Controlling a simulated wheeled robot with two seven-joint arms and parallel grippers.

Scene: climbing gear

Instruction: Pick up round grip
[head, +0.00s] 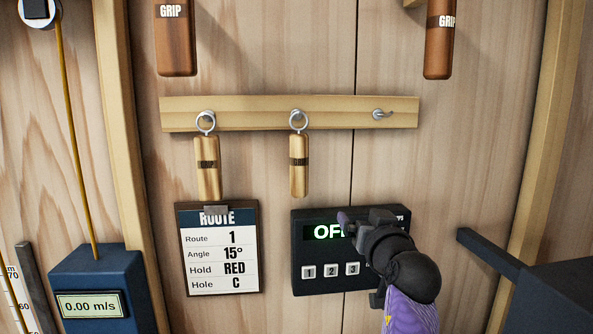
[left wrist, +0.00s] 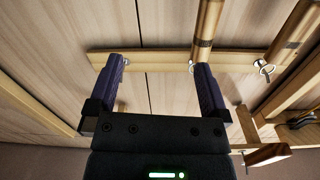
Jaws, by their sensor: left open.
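Two small wooden grips hang by metal rings from a wooden rail (head: 340,113). The left one (head: 208,170) is wider and looks flat-sided. The right one (head: 299,166), on the middle hook, is narrower and looks round. My left gripper (head: 357,219) is in front of the dark display box, below and right of the round grip, apart from it. The left wrist view shows its two fingers (left wrist: 159,68) spread and nothing between them. There the round grip (left wrist: 205,28) rises behind the right finger, with the other grip (left wrist: 290,42) further right. My right gripper is not seen.
The third hook (head: 382,114) is empty. A route board (head: 219,283) hangs below the left grip. My gripper partly covers the display box (head: 300,255). Larger brown grips (head: 175,45) are at the top. A blue speed box (head: 95,268) stands lower left.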

